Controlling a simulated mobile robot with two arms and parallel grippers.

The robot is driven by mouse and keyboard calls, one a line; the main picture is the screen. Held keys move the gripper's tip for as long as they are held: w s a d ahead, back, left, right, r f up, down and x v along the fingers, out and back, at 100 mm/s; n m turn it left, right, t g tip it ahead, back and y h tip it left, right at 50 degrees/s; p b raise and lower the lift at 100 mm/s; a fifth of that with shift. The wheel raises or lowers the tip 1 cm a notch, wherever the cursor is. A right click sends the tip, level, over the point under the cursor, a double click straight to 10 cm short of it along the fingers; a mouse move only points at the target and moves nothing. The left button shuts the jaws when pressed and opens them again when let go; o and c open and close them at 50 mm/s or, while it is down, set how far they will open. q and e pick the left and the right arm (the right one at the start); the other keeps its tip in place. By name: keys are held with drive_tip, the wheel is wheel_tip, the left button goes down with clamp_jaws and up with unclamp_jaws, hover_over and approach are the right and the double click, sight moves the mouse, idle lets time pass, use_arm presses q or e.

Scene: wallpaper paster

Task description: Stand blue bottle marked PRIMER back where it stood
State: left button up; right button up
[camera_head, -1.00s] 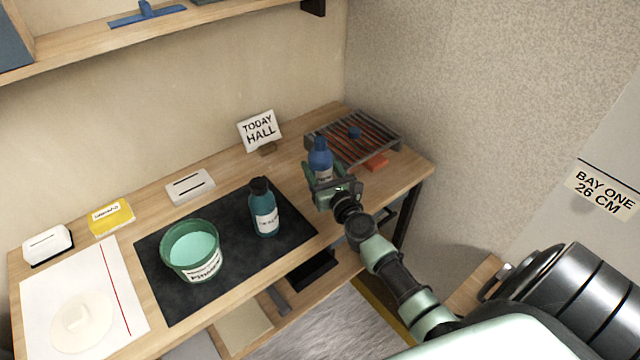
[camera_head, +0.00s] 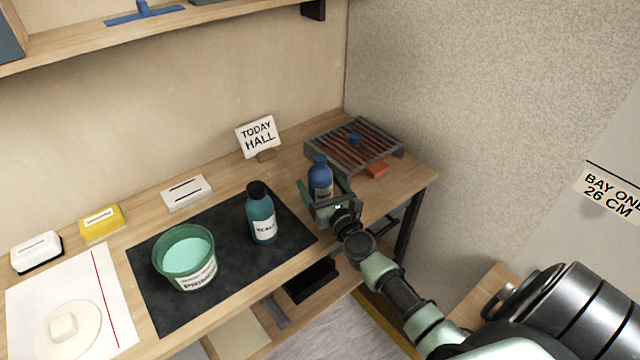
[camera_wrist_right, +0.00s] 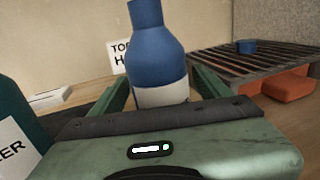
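The blue bottle (camera_head: 320,178) is upright near the right end of the workbench, right of the black mat. Its pale label is mostly hidden and I cannot read it. The right wrist view shows the blue bottle (camera_wrist_right: 157,50) between the fingertips of the right gripper (camera_wrist_right: 162,88). The bottle's base is hidden, so I cannot tell whether it touches the bench. My left gripper is not in view.
A teal bottle (camera_head: 261,215), its label partly reading SEALER, and a green bucket (camera_head: 184,262) stand on the black mat (camera_head: 160,308). A slatted rack (camera_head: 335,148) and an orange block (camera_head: 376,171) lie behind the blue bottle. A TODAY HALL sign (camera_head: 257,136) stands at the back.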

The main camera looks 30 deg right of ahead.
drive_tip(key=shift+r+p, duration=0.3)
drive_tip(key=s, duration=0.3)
drive_tip(key=s+a+b, duration=0.1)
drive_tip(key=s, duration=0.3)
drive_tip(key=s+a, duration=0.1)
drive_tip(key=s, duration=0.2)
drive_tip(key=shift+s+f, duration=0.25)
drive_tip(key=shift+s+a+r+b, duration=0.15)
drive_tip(key=shift+s+b, duration=0.2)
drive_tip(key=shift+s, duration=0.35)
